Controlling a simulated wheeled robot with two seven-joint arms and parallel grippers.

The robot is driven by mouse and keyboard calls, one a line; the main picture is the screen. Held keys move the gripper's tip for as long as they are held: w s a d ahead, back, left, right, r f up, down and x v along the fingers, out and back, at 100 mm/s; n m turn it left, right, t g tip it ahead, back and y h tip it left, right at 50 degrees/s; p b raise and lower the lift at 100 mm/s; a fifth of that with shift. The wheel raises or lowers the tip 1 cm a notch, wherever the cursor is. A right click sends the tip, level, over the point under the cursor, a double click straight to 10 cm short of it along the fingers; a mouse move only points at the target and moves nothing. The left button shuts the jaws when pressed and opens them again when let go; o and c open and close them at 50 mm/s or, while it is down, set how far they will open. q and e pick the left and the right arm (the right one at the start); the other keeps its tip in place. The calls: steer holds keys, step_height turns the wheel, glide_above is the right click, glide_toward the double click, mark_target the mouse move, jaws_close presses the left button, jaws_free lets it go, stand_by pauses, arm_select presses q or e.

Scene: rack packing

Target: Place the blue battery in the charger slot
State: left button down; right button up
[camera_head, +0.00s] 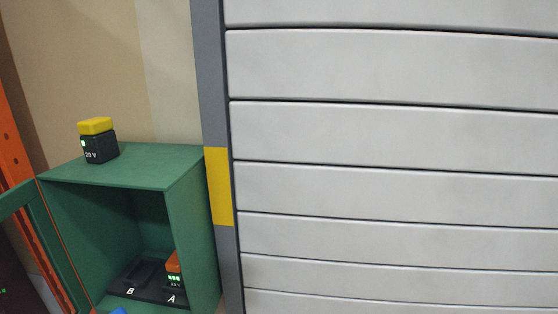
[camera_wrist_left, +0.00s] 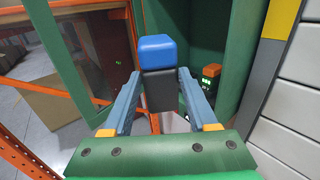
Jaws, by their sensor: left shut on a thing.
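In the left wrist view my left gripper (camera_wrist_left: 157,88) is shut on the blue battery (camera_wrist_left: 157,52), which has a blue cap and a dark body. The battery is in front of the open green cabinet (camera_wrist_left: 232,45). In the head view only a small blue patch shows at the bottom edge, likely the battery's cap (camera_head: 119,311). The black charger (camera_head: 140,293) lies on the cabinet floor. Its slot B (camera_head: 140,272) on the left looks empty, and an orange-capped battery (camera_head: 174,268) with green lights sits in slot A. My right gripper is in neither view.
A yellow-capped battery (camera_head: 98,142) stands on the cabinet's top. The cabinet's green-framed door (camera_wrist_left: 62,45) is open at the left, near an orange rack post (camera_head: 18,150). A grey slatted shutter (camera_head: 390,130) with a grey and yellow post fills the right.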

arm_select(q)
steer(key=d+f+m+t+h+b, duration=0.3)
steer(key=d+f+m+h+b, duration=0.1)
steer(key=d+f+h+b, duration=0.1)
steer(key=shift+d+t, duration=0.4)
steer(key=shift+d, duration=0.5)
steer(key=shift+f, duration=0.1)
steer(key=shift+w, duration=0.1)
